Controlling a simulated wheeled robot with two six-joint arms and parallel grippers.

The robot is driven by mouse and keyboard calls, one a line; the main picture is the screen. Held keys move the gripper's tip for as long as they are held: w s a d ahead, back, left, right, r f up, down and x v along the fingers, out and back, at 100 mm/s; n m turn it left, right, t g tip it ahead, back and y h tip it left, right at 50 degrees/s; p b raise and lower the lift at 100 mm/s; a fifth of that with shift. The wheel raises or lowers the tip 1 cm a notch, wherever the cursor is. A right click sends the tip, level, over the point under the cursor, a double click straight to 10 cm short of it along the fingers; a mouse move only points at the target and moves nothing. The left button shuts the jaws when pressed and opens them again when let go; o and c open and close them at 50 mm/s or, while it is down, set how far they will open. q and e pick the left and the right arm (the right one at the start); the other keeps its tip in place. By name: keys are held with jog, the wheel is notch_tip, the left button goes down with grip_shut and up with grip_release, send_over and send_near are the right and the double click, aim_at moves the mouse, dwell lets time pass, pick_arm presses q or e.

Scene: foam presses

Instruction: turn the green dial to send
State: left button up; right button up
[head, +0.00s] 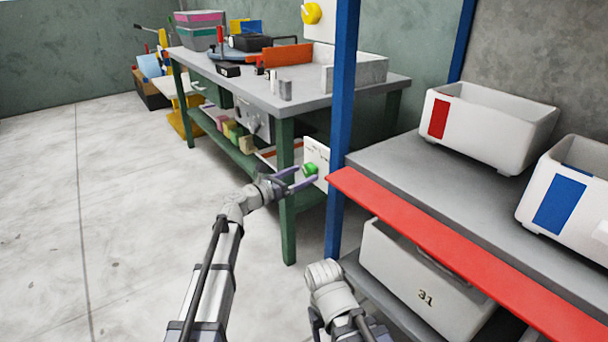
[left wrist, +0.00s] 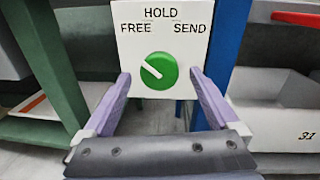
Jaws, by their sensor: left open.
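The green dial (head: 310,169) sits on a white panel (head: 317,153) beside the blue post. In the left wrist view the green dial (left wrist: 158,70) faces me below the words FREE, HOLD and SEND on the white panel (left wrist: 186,48). Its white pointer mark slants to the upper left, toward FREE. My left gripper (head: 304,178) is open in front of the panel. In the left wrist view its purple fingers (left wrist: 160,76) stand on either side of the dial, with gaps between them and it. My right gripper is not in view; only part of that arm shows.
A green-legged workbench (head: 286,195) stands behind, left of the dial. The blue post (head: 342,110) and a shelf with a red front edge (head: 440,235) are close on the right, holding white bins (head: 490,125). The floor at left is clear.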

pick_arm(q)
jog(key=shift+w+d, duration=0.45)
jog(key=shift+d, duration=0.1)
jog(key=shift+c, duration=0.3)
jog(key=c, duration=1.3)
